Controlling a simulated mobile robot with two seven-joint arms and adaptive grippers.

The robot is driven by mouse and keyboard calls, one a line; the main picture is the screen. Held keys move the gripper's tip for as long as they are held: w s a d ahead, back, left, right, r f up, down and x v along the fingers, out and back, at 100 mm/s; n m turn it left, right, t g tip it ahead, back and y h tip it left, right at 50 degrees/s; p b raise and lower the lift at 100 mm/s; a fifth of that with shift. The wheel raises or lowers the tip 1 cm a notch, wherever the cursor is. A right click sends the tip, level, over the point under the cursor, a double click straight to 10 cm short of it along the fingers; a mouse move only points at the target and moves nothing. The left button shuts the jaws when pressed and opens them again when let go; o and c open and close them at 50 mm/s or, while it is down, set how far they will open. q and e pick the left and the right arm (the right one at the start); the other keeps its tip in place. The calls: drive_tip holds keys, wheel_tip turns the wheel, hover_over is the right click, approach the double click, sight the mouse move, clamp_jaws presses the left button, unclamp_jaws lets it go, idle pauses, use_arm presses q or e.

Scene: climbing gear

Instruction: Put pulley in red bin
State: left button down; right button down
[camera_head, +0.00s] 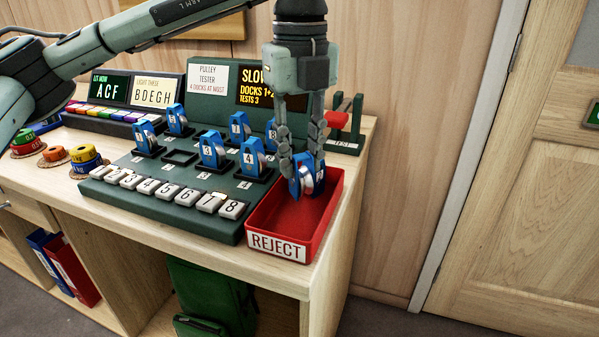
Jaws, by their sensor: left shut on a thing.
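A blue pulley (306,183) with a silver wheel is held between the fingers of my left gripper (304,165). The gripper points straight down and is shut on it. The pulley is over the back part of the red bin (283,245), which is labelled REJECT and stands at the table's right front corner. I cannot tell whether the pulley touches the bin floor. The visible floor of the bin is empty. My right gripper is not in view.
Several blue pulleys (212,150) stand in docks on the dark green tester board (135,158), left of the bin. One dock (181,158) is empty. Numbered white keys (157,189) line the board's front. A green stand (347,125) with a red part is behind the bin.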

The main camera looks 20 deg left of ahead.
sight(300, 176)
use_arm(q)
wheel_tip(300, 176, down, 4)
drive_tip(key=shift+r, duration=0.25)
drive_tip(key=shift+f, duration=0.1)
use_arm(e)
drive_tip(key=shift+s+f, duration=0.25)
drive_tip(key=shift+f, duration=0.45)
